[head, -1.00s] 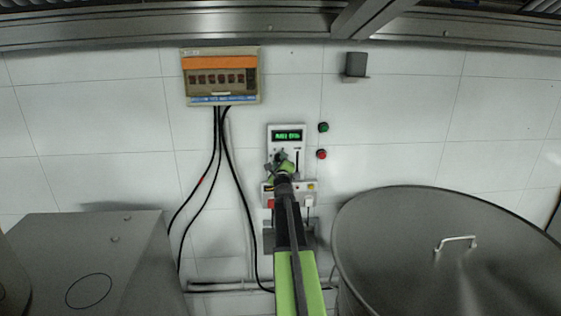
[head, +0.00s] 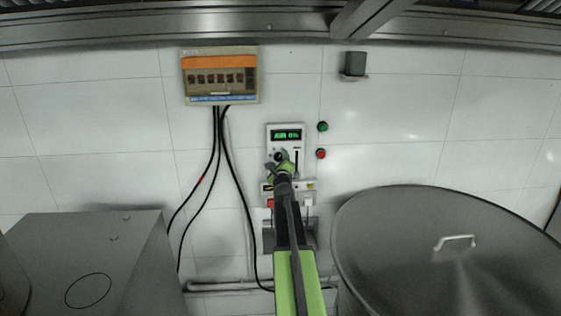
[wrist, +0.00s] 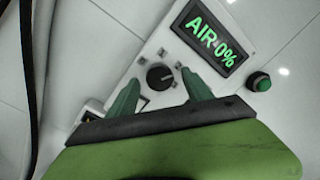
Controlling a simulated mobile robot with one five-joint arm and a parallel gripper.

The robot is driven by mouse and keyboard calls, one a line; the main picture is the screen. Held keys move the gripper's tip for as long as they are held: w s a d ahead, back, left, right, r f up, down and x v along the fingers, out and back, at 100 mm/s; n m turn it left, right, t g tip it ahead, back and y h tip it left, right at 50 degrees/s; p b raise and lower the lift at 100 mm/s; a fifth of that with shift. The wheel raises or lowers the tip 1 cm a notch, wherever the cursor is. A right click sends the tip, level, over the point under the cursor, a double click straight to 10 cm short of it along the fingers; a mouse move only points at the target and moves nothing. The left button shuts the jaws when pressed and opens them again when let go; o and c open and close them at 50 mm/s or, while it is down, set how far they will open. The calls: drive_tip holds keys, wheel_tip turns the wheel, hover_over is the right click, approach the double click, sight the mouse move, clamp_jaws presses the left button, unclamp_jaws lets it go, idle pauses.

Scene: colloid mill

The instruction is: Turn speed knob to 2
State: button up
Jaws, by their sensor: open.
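The speed knob (wrist: 160,76) is a round black dial with a light pointer mark on a white control panel (head: 299,150). The knob shows in the head view (head: 281,155) as a small dark spot just above my gripper (head: 278,168). In the wrist view my gripper (wrist: 159,80) is open, with one green finger on each side of the knob and a gap to it. I cannot tell how far the fingertips are from the panel. The green display (wrist: 212,38) reads "AIR 0%". The knob's scale marks are too small to read.
A green button (head: 323,126) and a red button (head: 321,154) sit right of the panel. A breaker box (head: 221,77) with hanging black cables (head: 238,180) is at upper left. A large steel vessel (head: 400,250) stands at right, a metal cabinet (head: 120,250) at left.

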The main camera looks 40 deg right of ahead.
drive_tip(key=r+v, duration=0.1)
drive_tip(key=v, duration=1.6)
drive_tip(key=shift+f+b, duration=0.45)
drive_tip(key=shift+f, duration=0.05)
drive_tip(key=shift+s+a, duration=0.1)
drive_tip(key=shift+s, duration=0.05)
